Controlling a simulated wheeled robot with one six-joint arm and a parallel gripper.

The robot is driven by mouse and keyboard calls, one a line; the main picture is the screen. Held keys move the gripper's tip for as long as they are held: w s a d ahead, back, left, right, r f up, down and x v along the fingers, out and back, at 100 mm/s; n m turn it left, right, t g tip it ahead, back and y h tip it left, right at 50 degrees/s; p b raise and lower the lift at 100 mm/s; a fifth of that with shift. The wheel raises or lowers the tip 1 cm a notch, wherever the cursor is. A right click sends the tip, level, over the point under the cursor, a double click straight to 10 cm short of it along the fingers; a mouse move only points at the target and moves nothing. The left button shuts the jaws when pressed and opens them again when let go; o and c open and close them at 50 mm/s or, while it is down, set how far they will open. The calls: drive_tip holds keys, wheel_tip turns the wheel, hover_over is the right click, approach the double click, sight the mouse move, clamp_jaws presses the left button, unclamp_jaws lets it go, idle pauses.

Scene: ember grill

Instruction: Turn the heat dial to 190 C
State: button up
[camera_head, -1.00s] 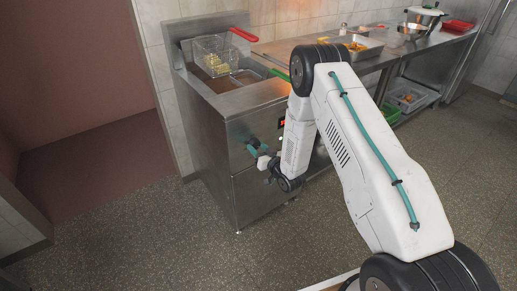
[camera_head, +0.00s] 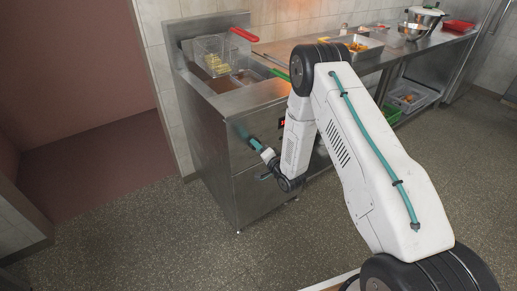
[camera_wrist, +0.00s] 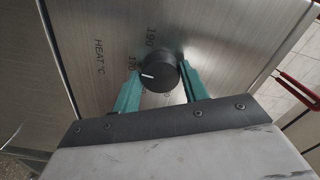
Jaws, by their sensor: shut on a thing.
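The heat dial (camera_wrist: 158,72) is a round black knob on a brushed steel panel, seen in the wrist view. Its white pointer mark aims left and slightly down in the picture. The number 190 is printed above the knob, and another number sits at its left, close to the pointer. My gripper (camera_wrist: 161,70) has a teal finger on each side of the knob and is shut on it. In the head view my gripper (camera_head: 245,136) is against the front of the steel fryer (camera_head: 213,134). The knob cannot be made out there.
A wire basket with fries (camera_head: 211,56) and a red handle (camera_head: 243,34) sit at the fryer's top. A steel counter with pans continues to the right. The floor left of the fryer is clear.

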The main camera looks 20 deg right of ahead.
drive_tip(key=m, duration=1)
drive_tip(key=shift+r+m, duration=0.1)
drive_tip(key=shift+m, duration=0.2)
idle(0.4)
drive_tip(key=o, duration=1)
drive_tip(key=v, duration=0.7)
drive_tip(key=shift+s+d, duration=0.1)
drive_tip(key=shift+s, duration=0.2)
